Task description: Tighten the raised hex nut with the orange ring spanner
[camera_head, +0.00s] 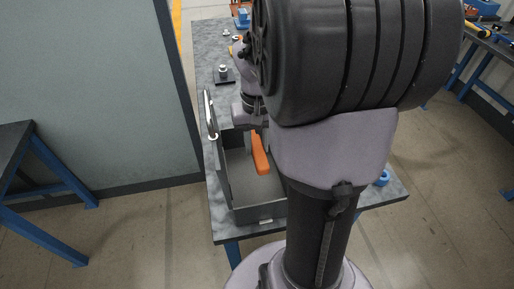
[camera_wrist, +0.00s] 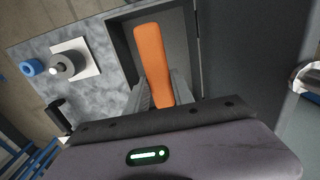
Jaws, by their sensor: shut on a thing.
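The orange spanner (camera_wrist: 150,55) shows its plain handle in the wrist view, pointing away from me over a dark grey open tray. My gripper (camera_wrist: 160,92) is shut on this handle, one finger on each side. In the head view the orange handle (camera_head: 260,153) shows over the tray, and my arm hides the rest of it and most of the gripper. The spanner's ring is not seen. A small silver fitting on a black plate (camera_head: 224,78) stands behind the tray; it may be the raised hex nut, but it is too small to tell.
The dark grey tray (camera_head: 260,213) sits at the near end of the grey table (camera_head: 205,50). A bright metal handle (camera_head: 210,113) stands at its left. A grey cylinder (camera_wrist: 70,63) on a white plate and a blue ring (camera_wrist: 32,68) lie left in the wrist view.

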